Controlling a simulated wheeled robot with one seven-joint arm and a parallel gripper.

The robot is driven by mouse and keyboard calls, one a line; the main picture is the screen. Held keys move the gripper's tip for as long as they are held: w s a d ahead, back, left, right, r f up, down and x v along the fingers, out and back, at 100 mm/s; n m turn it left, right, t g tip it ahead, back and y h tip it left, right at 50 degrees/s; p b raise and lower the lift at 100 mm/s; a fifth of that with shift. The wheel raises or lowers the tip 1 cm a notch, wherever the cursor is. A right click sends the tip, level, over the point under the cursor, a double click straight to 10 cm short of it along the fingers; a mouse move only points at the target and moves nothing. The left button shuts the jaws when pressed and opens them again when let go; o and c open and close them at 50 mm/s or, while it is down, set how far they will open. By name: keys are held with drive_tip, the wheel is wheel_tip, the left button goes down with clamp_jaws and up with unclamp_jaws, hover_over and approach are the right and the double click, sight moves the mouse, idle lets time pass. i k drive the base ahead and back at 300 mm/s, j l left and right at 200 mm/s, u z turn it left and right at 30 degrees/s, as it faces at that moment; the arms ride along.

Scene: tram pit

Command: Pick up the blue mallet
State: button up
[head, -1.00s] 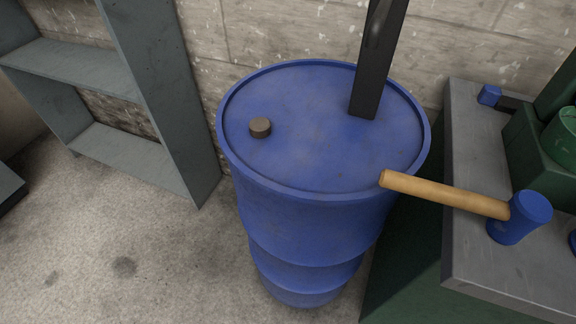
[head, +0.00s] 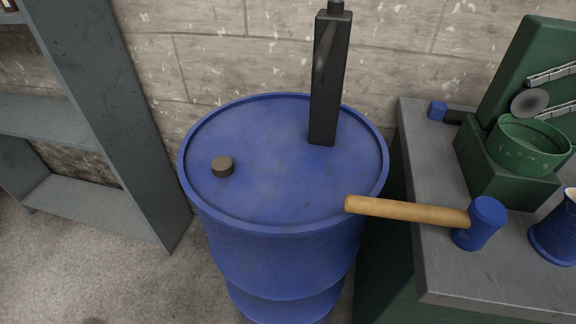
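The blue mallet (head: 478,223) lies near the left edge of a grey workbench top (head: 450,272) at the right of the head view. Its head is blue and stands on the bench. Its light wooden handle (head: 405,211) sticks out to the left past the bench edge, with its end over the rim of a blue drum (head: 283,215). I cannot tell whether the handle touches the drum. My gripper is not in view.
A black upright post (head: 328,80) and a brown cap (head: 223,166) are on the drum. A green machine (head: 515,160) with a round green bowl (head: 530,150) and a blue mug (head: 556,232) stand on the bench. A grey shelf (head: 105,120) is at left.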

sight(473, 228)
drive_tip(key=k+l+u, duration=0.2)
drive_tip(key=k+l, duration=0.6)
